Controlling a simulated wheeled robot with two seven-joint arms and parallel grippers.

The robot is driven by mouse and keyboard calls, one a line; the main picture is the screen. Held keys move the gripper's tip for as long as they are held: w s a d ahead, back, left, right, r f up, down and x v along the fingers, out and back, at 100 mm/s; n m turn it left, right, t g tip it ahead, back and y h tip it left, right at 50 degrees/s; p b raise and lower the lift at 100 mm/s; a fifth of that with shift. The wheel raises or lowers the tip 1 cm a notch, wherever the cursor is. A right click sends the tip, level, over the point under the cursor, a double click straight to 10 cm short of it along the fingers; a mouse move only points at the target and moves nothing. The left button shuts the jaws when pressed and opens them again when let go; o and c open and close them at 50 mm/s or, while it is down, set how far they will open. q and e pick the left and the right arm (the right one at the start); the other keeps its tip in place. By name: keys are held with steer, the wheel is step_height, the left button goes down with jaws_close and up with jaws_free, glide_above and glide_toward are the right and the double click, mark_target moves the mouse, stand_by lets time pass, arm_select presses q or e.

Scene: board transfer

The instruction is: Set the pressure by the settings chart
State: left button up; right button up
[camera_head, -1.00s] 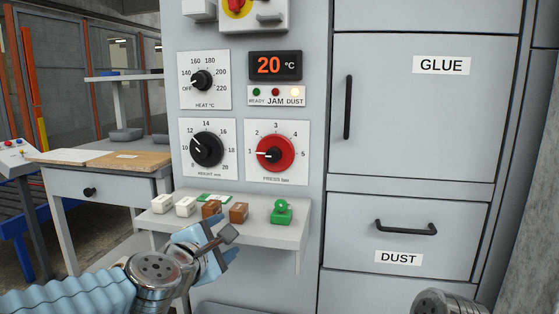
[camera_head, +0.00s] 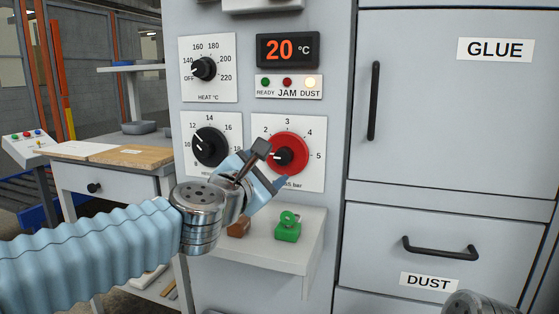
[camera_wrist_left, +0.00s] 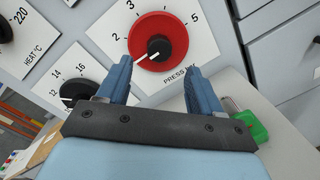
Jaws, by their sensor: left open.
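The red pressure knob (camera_head: 300,143) with a black centre sits on the white PRESS bar plate, numbered up to 5. Its white pointer faces left, near the low end; the number there is hidden by my gripper. The knob also shows in the left wrist view (camera_wrist_left: 175,28), beyond the fingertips. My left gripper (camera_head: 270,168) is open and empty in front of the knob's lower left. In the left wrist view its two fingers (camera_wrist_left: 158,76) stand apart, just below the knob. No settings chart is clearly visible.
The black HEAT knob (camera_head: 204,68) and HEIGHT knob (camera_head: 211,146) are close by. The display (camera_head: 287,50) reads 20 °C and the DUST lamp (camera_head: 310,82) is lit. A green padlock (camera_head: 288,228) stands on the shelf (camera_head: 300,252) below. GLUE and DUST doors are at right.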

mark_target(282, 157)
arm_select(q)
steer(key=x, duration=0.6)
steer(key=shift+w+p, duration=0.15)
steer(key=shift+p, duration=0.15)
steer(key=c, duration=1)
steer(key=shift+c, duration=0.2)
